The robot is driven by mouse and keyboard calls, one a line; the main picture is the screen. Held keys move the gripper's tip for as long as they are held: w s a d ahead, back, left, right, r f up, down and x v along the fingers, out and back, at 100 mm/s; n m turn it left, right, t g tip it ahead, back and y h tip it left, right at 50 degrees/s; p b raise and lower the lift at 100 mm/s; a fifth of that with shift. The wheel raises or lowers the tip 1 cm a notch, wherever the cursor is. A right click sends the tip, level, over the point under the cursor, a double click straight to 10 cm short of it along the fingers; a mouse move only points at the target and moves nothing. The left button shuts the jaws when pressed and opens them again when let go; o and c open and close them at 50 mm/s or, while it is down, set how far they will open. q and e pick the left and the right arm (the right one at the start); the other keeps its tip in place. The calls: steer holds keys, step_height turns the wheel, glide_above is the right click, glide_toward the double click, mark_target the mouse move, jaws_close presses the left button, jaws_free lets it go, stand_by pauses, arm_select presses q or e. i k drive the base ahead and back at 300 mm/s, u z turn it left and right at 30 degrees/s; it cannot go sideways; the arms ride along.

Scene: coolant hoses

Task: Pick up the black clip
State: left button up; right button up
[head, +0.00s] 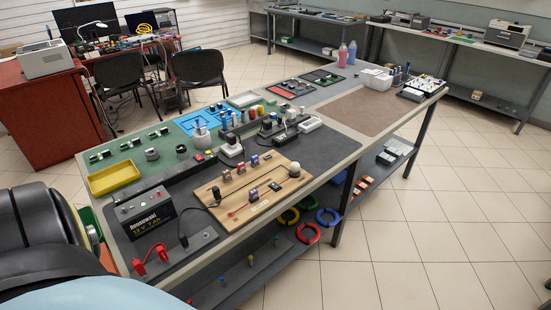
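A small dark upright piece, which looks like the black clip (183,240), stands on a grey strip (204,238) near the table's front left end. It is right of the black battery (147,215) marked 12 V. Two red clips (162,252) are on the left part of the same strip. The black clip is small here, and its jaws cannot be made out. Neither of my grippers is in view.
A wooden board (240,208) with switches and a lamp lies right of the battery. A yellow tray (114,178) and a green mat (128,155) are behind it. Chargers (285,138) stand mid-table. A lower shelf (250,270) holds coloured rings. Tiled floor is free at right.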

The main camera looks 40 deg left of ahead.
mark_target(216, 191)
steer(key=z, duration=0.15)
steer(key=i, duration=1.65)
steer(key=u, duration=2.8)
steer(key=i, duration=0.5)
